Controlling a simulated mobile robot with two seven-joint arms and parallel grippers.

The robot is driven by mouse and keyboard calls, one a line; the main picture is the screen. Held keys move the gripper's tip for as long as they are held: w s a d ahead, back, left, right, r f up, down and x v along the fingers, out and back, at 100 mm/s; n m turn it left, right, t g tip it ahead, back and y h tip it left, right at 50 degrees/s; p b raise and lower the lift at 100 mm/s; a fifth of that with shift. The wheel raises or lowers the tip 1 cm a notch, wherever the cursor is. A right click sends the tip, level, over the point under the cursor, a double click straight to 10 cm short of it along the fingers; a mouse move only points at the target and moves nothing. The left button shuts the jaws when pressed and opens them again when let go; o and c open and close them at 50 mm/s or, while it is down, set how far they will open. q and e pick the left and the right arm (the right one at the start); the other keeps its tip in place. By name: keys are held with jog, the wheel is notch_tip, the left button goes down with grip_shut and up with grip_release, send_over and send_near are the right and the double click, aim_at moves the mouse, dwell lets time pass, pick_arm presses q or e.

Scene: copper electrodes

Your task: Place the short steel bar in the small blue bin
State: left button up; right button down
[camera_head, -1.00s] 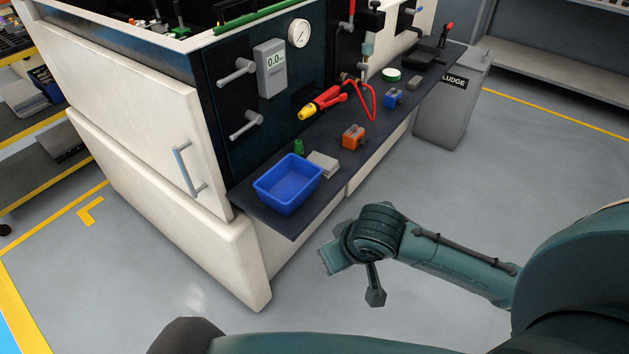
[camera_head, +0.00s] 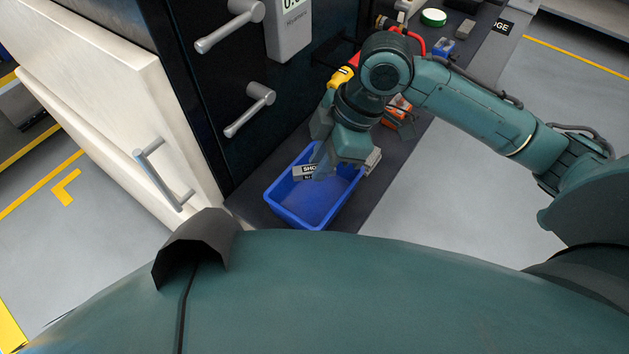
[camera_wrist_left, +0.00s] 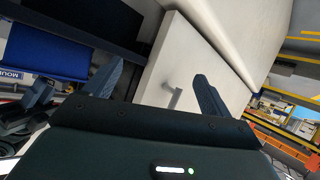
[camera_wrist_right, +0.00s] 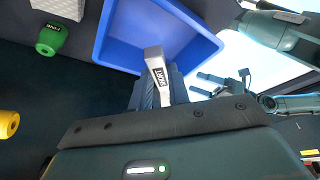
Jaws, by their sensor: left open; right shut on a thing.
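The short steel bar (camera_head: 307,171) is a light grey block with a dark label, which reads "SHORT" in the right wrist view (camera_wrist_right: 157,75). My right gripper (camera_head: 330,163) is shut on it, pointing down over the small blue bin (camera_head: 347,210). The bar shows within the bin's outline, toward its back left; its exact height against the rim is hard to tell. The bin is open and its visible floor is bare; it also shows in the right wrist view (camera_wrist_right: 205,48). My left gripper (camera_wrist_left: 160,75) is open and empty, away from the bin.
The bin stands on a dark shelf (camera_head: 255,207) beside a black panel with grey handles (camera_head: 250,110). An orange block (camera_head: 398,108) sits behind my right arm. A green piece (camera_wrist_right: 50,40) and a pale block (camera_wrist_right: 58,8) lie close to the bin.

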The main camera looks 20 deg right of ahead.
jog(key=f, duration=0.3)
jog(key=shift+s+f, duration=0.15)
jog(key=shift+s, duration=0.05)
jog(key=shift+w+f+b, duration=0.1)
jog(key=shift+f+b, duration=0.5)
jog(key=shift+f, duration=1.6)
jog(key=shift+f, duration=0.1)
jog(key=c, duration=1.3)
grip_release()
jog(key=p+v, duration=0.2)
jog(key=v, duration=1)
